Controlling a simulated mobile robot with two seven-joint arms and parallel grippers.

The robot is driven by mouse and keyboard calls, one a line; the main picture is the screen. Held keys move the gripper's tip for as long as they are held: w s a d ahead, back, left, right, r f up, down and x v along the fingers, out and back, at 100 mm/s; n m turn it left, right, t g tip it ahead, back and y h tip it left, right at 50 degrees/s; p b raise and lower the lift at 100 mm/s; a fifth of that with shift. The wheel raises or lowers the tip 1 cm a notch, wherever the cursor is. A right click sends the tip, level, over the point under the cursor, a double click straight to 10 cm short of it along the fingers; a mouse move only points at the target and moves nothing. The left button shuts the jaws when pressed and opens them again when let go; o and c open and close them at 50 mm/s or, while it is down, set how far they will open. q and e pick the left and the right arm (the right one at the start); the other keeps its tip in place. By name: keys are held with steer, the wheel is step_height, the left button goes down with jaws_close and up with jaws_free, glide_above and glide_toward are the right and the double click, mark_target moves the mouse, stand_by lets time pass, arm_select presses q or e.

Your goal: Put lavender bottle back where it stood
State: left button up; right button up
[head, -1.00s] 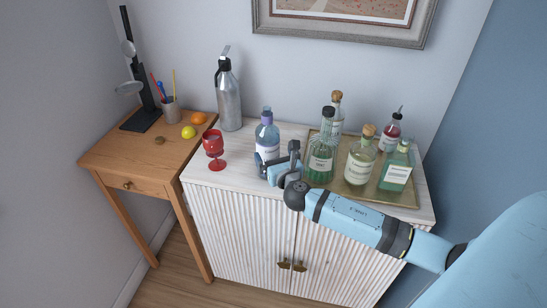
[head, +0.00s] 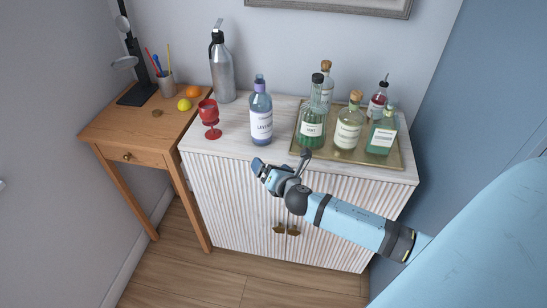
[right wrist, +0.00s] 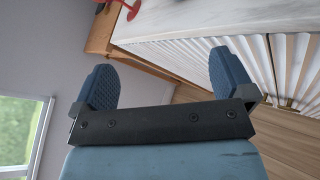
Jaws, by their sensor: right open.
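The lavender bottle (head: 261,117), with a purple cap and a white label, stands upright on the white cabinet top (head: 231,140), left of the brass tray (head: 398,155). My right gripper (head: 280,164) is in front of the cabinet's front edge, apart from the bottle. The right wrist view shows its two blue fingers (right wrist: 163,78) spread wide with nothing between them. The lavender bottle does not show in that view. My left gripper is not in view.
A red goblet (head: 209,118) stands left of the bottle, with a steel siphon (head: 222,70) behind it. Several bottles, including a green one (head: 311,130), stand on the tray. Bare cabinet top lies between goblet and lavender bottle.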

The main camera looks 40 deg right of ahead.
steer(key=s+a+f+m+g+y, duration=0.2)
steer(key=s+a+f+m, duration=0.3)
steer(key=s+a+m, duration=0.3)
steer(key=s+a+f+m+g+y, duration=0.2)
steer(key=s+a+f+m, duration=0.3)
steer(key=s+a+m, duration=0.4)
steer(key=s+m+y, duration=0.1)
steer(key=s+m, duration=0.5)
steer(key=m, duration=0.1)
steer(key=shift+s+y, duration=0.4)
steer(key=r+p, duration=0.4)
steer(key=p, duration=0.1)
steer(key=shift+d+r, duration=0.2)
steer(key=shift+r, duration=0.1)
